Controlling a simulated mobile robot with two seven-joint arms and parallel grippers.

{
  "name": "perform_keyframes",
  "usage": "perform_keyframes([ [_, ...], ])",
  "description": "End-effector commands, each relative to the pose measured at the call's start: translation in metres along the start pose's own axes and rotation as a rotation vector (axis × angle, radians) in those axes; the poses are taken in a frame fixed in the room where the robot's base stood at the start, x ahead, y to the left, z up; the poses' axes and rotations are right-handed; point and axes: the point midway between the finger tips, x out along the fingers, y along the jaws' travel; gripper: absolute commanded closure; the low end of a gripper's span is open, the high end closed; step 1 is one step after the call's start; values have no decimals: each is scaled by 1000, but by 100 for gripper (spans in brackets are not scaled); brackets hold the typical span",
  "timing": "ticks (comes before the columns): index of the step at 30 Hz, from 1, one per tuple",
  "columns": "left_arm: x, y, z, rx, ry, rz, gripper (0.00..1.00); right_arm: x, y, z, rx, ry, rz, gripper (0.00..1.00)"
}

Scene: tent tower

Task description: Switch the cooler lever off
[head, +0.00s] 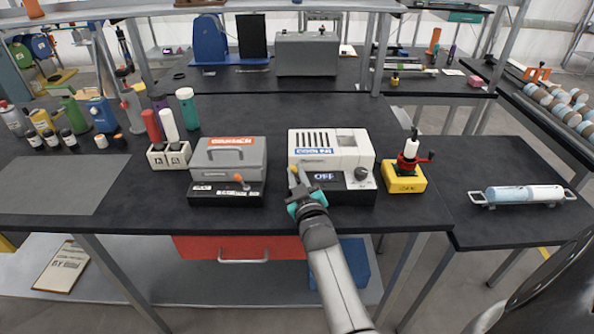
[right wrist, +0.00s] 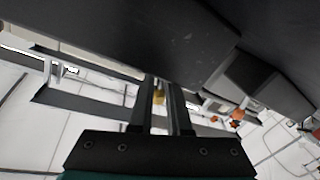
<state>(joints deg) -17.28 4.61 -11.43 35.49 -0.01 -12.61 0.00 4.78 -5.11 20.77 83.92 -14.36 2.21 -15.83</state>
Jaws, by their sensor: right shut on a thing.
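The cooler (head: 334,143) is a white box with dark slots on top, a blue label and a black front panel marked OFF. It stands near the front edge of the dark bench. My right gripper (head: 299,185) is at the left end of its front panel, with the arm coming up from below. It is shut on a small yellow lever, whose tip (head: 293,169) shows just above the fingers. In the right wrist view a bit of yellow (right wrist: 159,97) shows between the two fingers. The lever's exact angle is hard to tell. My left gripper is not in view.
A grey box with an orange lever (head: 229,160) stands left of the cooler. A yellow block with a red clamp (head: 404,180) stands close on the right. Several bottles stand at the left. A red drawer (head: 240,248) lies under the bench.

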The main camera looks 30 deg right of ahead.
Motion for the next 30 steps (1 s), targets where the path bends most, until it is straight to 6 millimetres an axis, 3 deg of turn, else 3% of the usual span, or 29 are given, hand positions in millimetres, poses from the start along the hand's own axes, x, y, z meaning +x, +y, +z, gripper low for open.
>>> perform_keyframes([
  [3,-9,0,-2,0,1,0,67,1,0,-5,-70,-8,-3,100],
  [11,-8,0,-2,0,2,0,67,2,-1,-5,-80,-6,-3,100],
  [12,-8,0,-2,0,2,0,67,2,-1,-5,-80,-6,-3,81],
  [19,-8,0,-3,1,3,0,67,1,-2,-3,-80,-9,-4,55],
  [30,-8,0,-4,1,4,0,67,1,-2,-2,-80,-13,-5,54],
])
